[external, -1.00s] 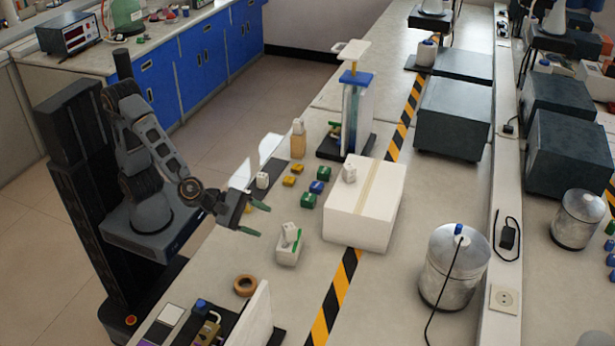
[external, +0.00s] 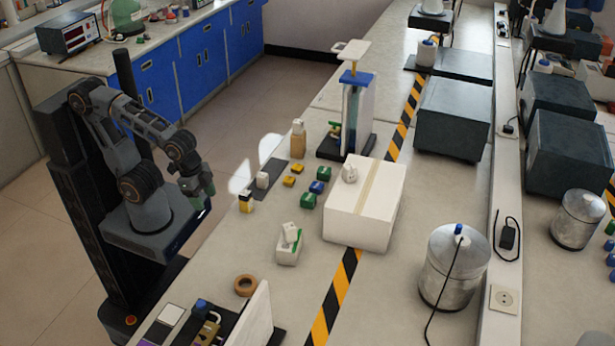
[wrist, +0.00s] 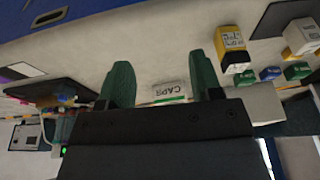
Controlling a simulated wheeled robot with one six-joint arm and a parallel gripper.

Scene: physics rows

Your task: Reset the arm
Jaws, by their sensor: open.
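My arm is folded back over its base at the left of the external view. My gripper (external: 203,196) hangs beside the bench's near-left edge, pointing down. In the wrist view my gripper (wrist: 160,78) shows two green fingers spread apart with nothing held between them. A small white box labelled CAPS (wrist: 168,90) shows beyond the fingers, apart from them. In the external view, a small white container (external: 287,253) with a white and green item stands on the bench, well to the right of my gripper.
The bench holds a yellow, black and white block (external: 246,202) near its edge, several green, yellow and blue small blocks, a large white box (external: 365,208), a tape ring (external: 246,285) and a metal canister (external: 453,270). Floor is clear between bench and blue cabinets (external: 205,60).

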